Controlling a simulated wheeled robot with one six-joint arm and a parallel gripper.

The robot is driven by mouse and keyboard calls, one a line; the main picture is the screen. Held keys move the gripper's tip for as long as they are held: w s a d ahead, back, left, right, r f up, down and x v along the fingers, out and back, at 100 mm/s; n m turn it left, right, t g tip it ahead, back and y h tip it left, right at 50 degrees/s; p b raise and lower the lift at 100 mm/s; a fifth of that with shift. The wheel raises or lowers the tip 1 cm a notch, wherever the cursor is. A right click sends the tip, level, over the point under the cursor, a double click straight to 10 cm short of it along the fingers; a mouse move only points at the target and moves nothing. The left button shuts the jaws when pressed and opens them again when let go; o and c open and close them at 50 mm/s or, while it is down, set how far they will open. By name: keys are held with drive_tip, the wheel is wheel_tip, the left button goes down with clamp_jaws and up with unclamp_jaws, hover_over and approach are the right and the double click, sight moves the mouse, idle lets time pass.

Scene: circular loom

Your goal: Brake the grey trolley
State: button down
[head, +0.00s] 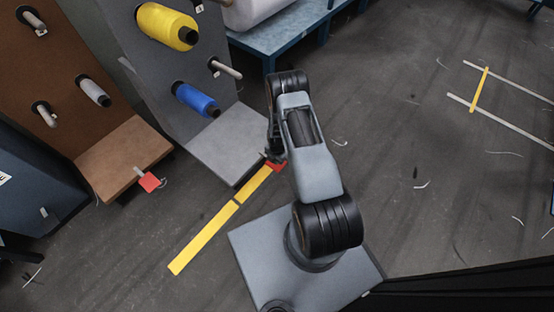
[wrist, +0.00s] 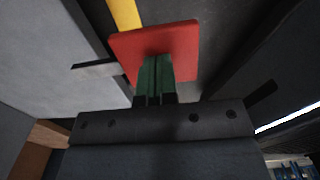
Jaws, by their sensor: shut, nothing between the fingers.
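The grey trolley (head: 222,142) stands left of centre in the head view, its upright panel carrying a yellow spool and a blue spool. Its red brake pedal (head: 276,166) juts from the right side of its base, partly hidden by my arm. In the wrist view the red pedal (wrist: 185,42) is a flat plate on a thin grey lever beside the trolley base (wrist: 50,60). My gripper (wrist: 155,62) is shut and empty, its green fingertips over the pedal, touching it or very close. I cannot tell whether the pedal is pressed down.
A brown trolley (head: 112,158) with its own red pedal (head: 149,182) stands to the left. A yellow floor stripe (head: 204,238) runs below the grey trolley. A blue table (head: 275,38) stands behind. The floor at right is mostly clear, with thread scraps.

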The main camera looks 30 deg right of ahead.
sight(278, 165)
drive_tip(key=f+b, duration=0.4)
drive_tip(key=shift+s+f+b, duration=0.15)
drive_tip(key=shift+s+b, duration=0.05)
drive_tip(key=shift+b, duration=0.1)
drive_tip(key=shift+d, duration=0.1)
drive_tip(key=shift+s+d+r+p, duration=0.1)
drive_tip(key=shift+s+r+p, duration=0.05)
drive_tip(key=shift+r+p, duration=0.4)
drive_tip(key=s+d+r+p, duration=0.1)
drive_tip(key=s+r+p, duration=0.1)
drive_tip(key=r, duration=0.4)
drive_tip(key=s+d+r+p, duration=0.1)
drive_tip(key=s+r+p, duration=0.1)
drive_tip(key=r+p, duration=0.2)
wheel_tip(278, 165, up, 2)
drive_tip(key=shift+s+r, duration=0.25)
